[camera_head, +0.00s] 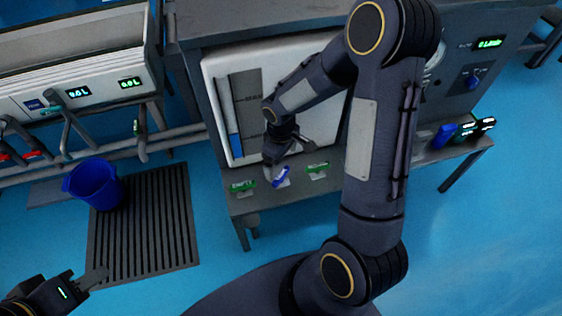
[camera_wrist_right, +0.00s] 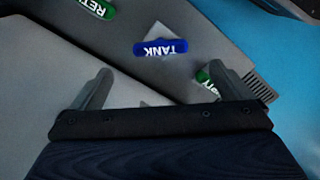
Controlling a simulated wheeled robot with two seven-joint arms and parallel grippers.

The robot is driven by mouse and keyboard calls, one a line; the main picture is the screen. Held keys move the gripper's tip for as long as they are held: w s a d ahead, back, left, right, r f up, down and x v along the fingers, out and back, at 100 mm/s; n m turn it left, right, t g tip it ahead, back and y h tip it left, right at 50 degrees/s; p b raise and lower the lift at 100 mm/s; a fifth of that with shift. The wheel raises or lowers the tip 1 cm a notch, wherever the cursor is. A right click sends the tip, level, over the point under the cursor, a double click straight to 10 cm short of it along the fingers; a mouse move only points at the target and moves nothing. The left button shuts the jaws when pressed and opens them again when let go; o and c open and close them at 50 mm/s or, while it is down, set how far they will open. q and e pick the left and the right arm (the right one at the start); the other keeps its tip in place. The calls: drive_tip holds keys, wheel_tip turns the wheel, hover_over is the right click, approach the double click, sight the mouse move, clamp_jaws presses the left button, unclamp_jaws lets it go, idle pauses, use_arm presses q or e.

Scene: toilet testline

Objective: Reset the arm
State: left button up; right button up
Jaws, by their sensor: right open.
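My right arm reaches across the head view to the front of the grey test cabinet. My right gripper (camera_head: 288,154) is just above the cabinet's lower ledge, near the blue TANK handle (camera_head: 281,177). In the right wrist view the right gripper (camera_wrist_right: 160,82) has its fingers wide apart with nothing between them. The blue TANK handle (camera_wrist_right: 160,47) lies beyond the fingertips, apart from them. One finger partly hides a green handle (camera_wrist_right: 205,80). My left gripper (camera_head: 82,281) is at the lower left corner over the floor, and its jaw gap is unclear.
Green handles (camera_head: 242,186) (camera_head: 317,167) flank the blue one on the ledge. A blue bucket (camera_head: 94,184) stands at the edge of a dark slatted floor grate (camera_head: 150,225). A bench with green displays (camera_head: 78,92) and pipes is at upper left. Blue floor is clear at right.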

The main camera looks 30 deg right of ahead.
drive_tip(key=shift+r, duration=0.2)
idle(0.4)
drive_tip(key=s+r+m+t+y, duration=0.15)
drive_tip(key=s+r+m, duration=0.4)
drive_tip(key=r, duration=0.75)
drive_tip(key=s+a+r+m+t+y, duration=0.1)
drive_tip(key=s+a+r+t, duration=0.15)
drive_tip(key=s, duration=0.35)
drive_tip(key=s+a+r+m+t+y, duration=0.1)
drive_tip(key=s+a+r+t, duration=0.1)
drive_tip(key=s+r, duration=0.3)
wheel_tip(320, 180, up, 25)
drive_tip(key=s+p, duration=0.1)
drive_tip(key=p, duration=2.5)
drive_tip(key=shift+r, duration=0.15)
drive_tip(key=shift+s, duration=0.1)
